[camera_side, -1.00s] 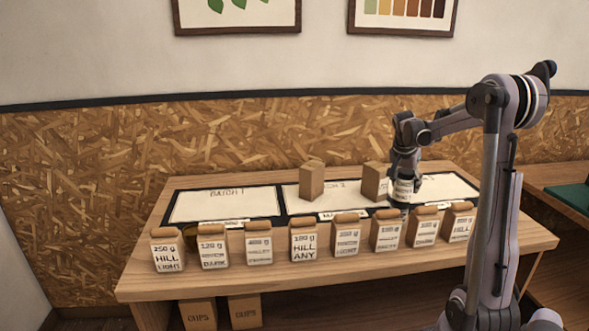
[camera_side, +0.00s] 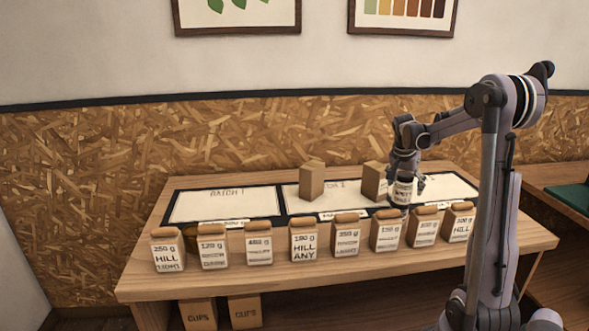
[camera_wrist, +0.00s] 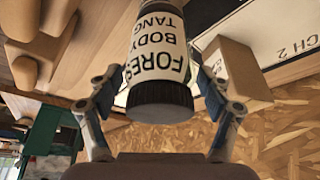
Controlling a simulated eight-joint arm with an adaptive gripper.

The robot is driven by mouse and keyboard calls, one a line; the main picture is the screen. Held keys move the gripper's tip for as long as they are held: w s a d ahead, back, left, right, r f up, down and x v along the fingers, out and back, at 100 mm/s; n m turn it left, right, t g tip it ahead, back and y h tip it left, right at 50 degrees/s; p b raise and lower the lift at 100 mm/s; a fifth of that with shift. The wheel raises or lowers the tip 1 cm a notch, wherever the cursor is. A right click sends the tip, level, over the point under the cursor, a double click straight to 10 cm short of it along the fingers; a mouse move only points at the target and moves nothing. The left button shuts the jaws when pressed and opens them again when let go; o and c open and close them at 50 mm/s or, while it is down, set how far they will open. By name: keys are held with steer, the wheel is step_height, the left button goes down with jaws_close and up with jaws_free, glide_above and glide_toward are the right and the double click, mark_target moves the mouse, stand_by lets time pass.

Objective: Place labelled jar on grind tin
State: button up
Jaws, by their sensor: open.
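The labelled jar (camera_side: 402,191) stands upright on or above the right part of the mat. In the wrist view the jar (camera_wrist: 158,50) appears inverted, with a black lid and a white label reading FOREST BODY TANG. My gripper (camera_wrist: 158,82) is open, with one finger on each side of the jar near its lid. In the side view my gripper (camera_side: 405,178) is at the jar's top. A dark band shows under the label; I cannot tell whether it is the grind tin or the jar's own base.
Several labelled bags (camera_side: 304,241) line the table's front edge. Two plain brown boxes, a left box (camera_side: 311,182) and a right box (camera_side: 374,182), stand on the mat; the right one is close beside the jar. The left mat panel (camera_side: 222,205) is clear.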

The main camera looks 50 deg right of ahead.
steer(key=v, duration=1.2)
steer(key=w+a+n+t, duration=0.1)
steer(key=w+a+n, duration=0.1)
steer(key=a, duration=0.4)
steer(key=w+a+f+n+t, duration=0.1)
steer(key=w+a+n, duration=0.1)
steer(key=a, duration=0.4)
steer(key=w+a+f+n+t, duration=0.1)
steer(key=w+a+n+t, duration=0.1)
steer(key=a+n, duration=0.2)
steer(key=shift+w+a+f+y, duration=0.15)
steer(key=shift+a+y, duration=0.25)
steer(key=shift+a, duration=0.75)
steer(key=s+a+f+n+t+y, duration=0.1)
steer(key=a+f+n, duration=0.1)
steer(key=a, duration=0.5)
steer(key=s+a+f+n+t+y, duration=0.1)
steer(key=a+f+n, duration=0.1)
steer(key=a+n, duration=0.3)
steer(key=s+a+f+n+t+y, duration=0.1)
steer(key=a+n, duration=0.3)
steer(key=a, duration=0.4)
steer(key=shift+a+f+t+y, duration=0.3)
steer(key=shift+f+y, duration=0.1)
steer(key=shift+f, duration=0.45)
